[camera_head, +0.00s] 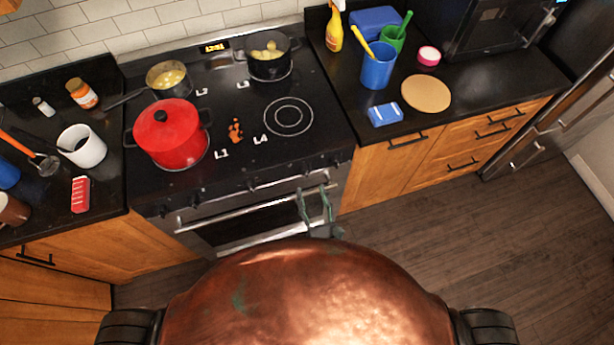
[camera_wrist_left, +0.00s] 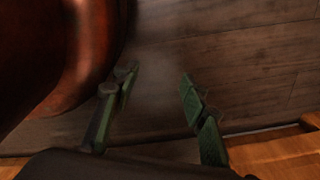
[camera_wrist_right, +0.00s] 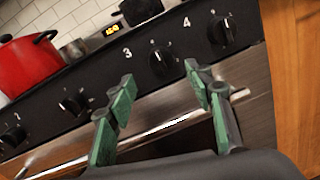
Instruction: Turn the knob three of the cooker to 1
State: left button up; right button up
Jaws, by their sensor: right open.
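The cooker (camera_head: 222,85) is black with a steel front. In the right wrist view, black knobs line its front panel, and knob three (camera_wrist_right: 162,63) sits to the right of the white number 3. Its pointer marking is too small to read. My right gripper (camera_wrist_right: 158,76) is open and empty, its green fingertips in front of and just below knob three, which shows between them. The gripper also shows at the oven front in the head view (camera_head: 313,190). My left gripper (camera_wrist_left: 158,77) is open and empty over the floor beside my copper body.
Knob four (camera_wrist_right: 222,32) is to the right of knob three and knob two (camera_wrist_right: 75,102) to its left. The oven handle (camera_wrist_right: 175,122) runs below the knobs. A red pot (camera_head: 168,135) and two pans of food stand on the hob. Wooden cabinets flank the cooker.

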aim_at(306, 176)
jog(key=x, duration=0.5)
jog(key=shift+w, duration=0.25)
jog(key=shift+w+a, duration=0.2)
jog(key=shift+w, duration=0.5)
pick_arm(q)
jog(key=shift+s+d+r, duration=0.1)
jog(key=shift+s, duration=0.3)
pick_arm(e)
jog(key=c, duration=1.2)
